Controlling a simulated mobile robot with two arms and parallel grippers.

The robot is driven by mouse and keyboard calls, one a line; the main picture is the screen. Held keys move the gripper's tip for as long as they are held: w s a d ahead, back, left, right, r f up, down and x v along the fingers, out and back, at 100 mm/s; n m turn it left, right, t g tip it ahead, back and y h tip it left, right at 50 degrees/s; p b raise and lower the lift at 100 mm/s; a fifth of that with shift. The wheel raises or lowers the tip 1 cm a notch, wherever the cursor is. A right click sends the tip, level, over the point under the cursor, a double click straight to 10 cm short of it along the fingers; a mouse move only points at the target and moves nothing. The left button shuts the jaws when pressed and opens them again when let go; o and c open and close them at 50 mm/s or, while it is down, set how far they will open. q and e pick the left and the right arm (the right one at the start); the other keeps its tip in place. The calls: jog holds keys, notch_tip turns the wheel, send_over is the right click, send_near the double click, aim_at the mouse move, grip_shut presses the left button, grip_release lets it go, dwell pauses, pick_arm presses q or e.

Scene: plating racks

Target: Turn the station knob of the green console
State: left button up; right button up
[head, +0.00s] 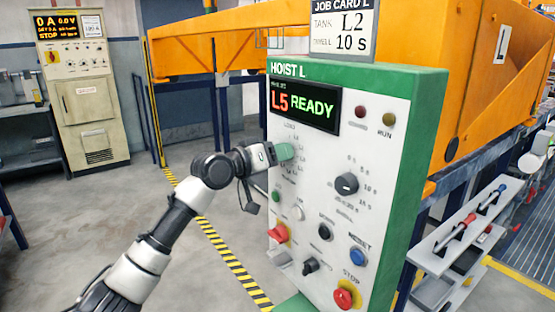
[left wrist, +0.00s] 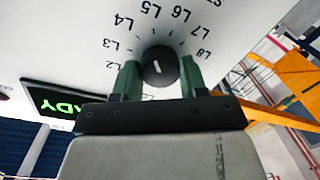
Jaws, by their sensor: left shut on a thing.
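The green console (head: 415,150) stands in the middle of the head view, headed HOIST L. Its display (head: 305,106) reads L5 READY. My left gripper (head: 284,152) is at the upper left of the white panel, below the display, and hides the station knob there. In the left wrist view the black station knob (left wrist: 159,62) sits between the two green fingers of the gripper (left wrist: 157,75), which are shut on it. A dial of labels L2 to L8 surrounds it, seen upside down. The knob has a short white pointer mark. My right gripper is not in view.
A job card (head: 343,30) above the console reads tank L2, 10 s. Another black knob (head: 346,184), a blue RESET button (head: 358,257) and red knobs (head: 344,297) are on the panel. A beige cabinet (head: 83,100) stands far left; a tool shelf (head: 465,235) is at right.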

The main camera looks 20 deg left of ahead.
pick_arm(q)
jog(key=shift+f+m+t+b, duration=0.2)
jog(key=shift+m+b, duration=1.1)
jog(key=shift+m, duration=2.1)
jog(key=shift+f+m+t+b, duration=0.15)
jog(key=shift+m+b, duration=1.15)
jog(key=shift+m, duration=2.1)
jog(key=o, duration=0.9)
jog(key=shift+r+h, duration=0.15)
jog(key=shift+h, duration=0.15)
jog(key=b+v, duration=0.1)
jog(key=v, duration=0.4)
jog(key=b+v, duration=0.1)
jog(key=v, duration=0.4)
jog(key=shift+s+a, duration=0.25)
jog(key=shift+s, duration=0.1)
